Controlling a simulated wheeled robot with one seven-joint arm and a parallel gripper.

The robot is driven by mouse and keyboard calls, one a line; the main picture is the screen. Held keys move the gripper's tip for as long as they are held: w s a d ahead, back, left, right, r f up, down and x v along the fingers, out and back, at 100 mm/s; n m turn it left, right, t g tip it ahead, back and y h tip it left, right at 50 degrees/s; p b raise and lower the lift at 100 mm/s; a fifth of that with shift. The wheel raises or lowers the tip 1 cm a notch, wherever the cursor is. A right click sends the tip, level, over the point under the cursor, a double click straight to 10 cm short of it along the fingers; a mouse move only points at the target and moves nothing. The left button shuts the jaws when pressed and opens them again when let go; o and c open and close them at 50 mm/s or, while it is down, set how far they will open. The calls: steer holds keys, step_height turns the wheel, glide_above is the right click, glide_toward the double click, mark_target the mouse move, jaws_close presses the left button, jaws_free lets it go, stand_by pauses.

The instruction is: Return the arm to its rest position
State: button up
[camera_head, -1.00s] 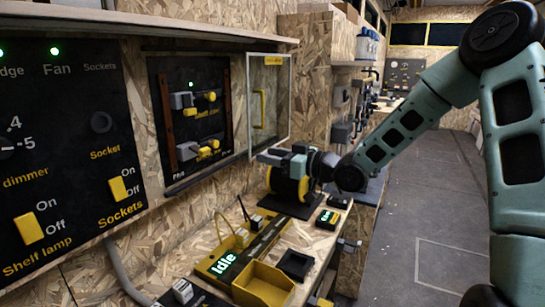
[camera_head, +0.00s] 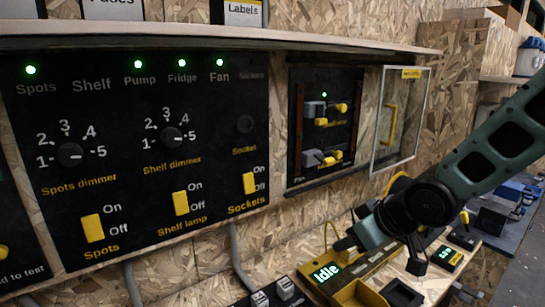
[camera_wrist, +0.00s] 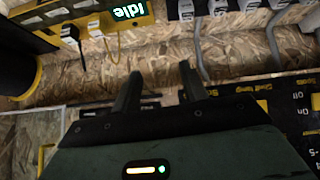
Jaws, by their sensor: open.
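My gripper (camera_wrist: 160,92) shows in the wrist view with its two dark fingers spread apart and nothing between them. Beyond the fingers is the bare chipboard wall, seen upside down. In the head view my arm comes in from the right, and its dark wrist joint and teal end part are in front of the wall, below the open clear door (camera_head: 400,118). The fingertips cannot be made out in the head view.
A black control panel (camera_head: 140,215) with dimmers and yellow switches fills the left wall. A shelf (camera_head: 220,36) runs above it. Below the arm, a bench holds the yellow unit reading Idle (camera_head: 328,272) and a yellow tray (camera_head: 358,293). Grey floor is at the right.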

steer(key=s+a+r+g+h+p, duration=0.1)
steer(key=s+g, duration=0.2)
steer(key=s, duration=0.9)
steer(key=s+a+r+g+h+p, duration=0.1)
steer(key=s+r+g+h, duration=0.1)
steer(key=s, duration=1.1)
steer(key=shift+g+h, duration=0.3)
steer(key=shift+g, duration=0.5)
steer(key=shift+a+r, duration=0.1)
steer(key=shift+a, duration=0.05)
